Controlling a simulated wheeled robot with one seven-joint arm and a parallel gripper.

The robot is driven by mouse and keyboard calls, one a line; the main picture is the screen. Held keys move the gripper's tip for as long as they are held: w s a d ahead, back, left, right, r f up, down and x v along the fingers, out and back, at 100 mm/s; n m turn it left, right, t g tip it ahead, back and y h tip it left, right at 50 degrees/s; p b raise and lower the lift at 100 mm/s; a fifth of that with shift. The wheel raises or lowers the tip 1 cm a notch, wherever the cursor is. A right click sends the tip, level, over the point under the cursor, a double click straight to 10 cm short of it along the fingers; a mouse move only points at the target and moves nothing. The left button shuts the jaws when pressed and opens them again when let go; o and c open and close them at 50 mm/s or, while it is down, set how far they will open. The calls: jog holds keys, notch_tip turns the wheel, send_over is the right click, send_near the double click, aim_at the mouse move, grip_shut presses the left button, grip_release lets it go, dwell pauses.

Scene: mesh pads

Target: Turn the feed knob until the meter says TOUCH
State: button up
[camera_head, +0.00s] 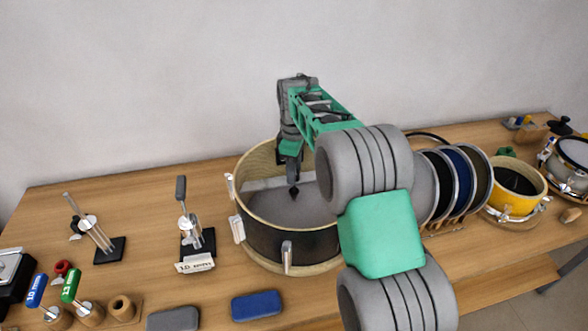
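My gripper (293,190) is at the end of my arm, pointing down over the open wooden drum shell (290,245). Its dark tip shows above the grey surface inside the drum; whether the fingers are open or shut is too small to tell. I cannot make out a feed knob or a meter reading TOUCH. Two small stands with round white parts, one at the left (85,223) and one in the middle left (188,222), stand on the table; no reading shows on them. My arm hides the drum's right side.
Blue (36,290) and green (71,286) handled tools stand at the front left. A blue block (257,305) and grey block (173,319) lie at the front. A hoop rack (462,180) and yellow drum (518,190) stand right.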

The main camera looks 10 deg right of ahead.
grip_shut()
jog(key=shift+m, duration=0.3)
jog(key=m, duration=0.3)
jog(key=shift+m, duration=0.4)
jog(key=shift+m+p, duration=0.35)
jog(key=shift+m, duration=1.55)
jog(key=shift+o, duration=1.4)
grip_release()
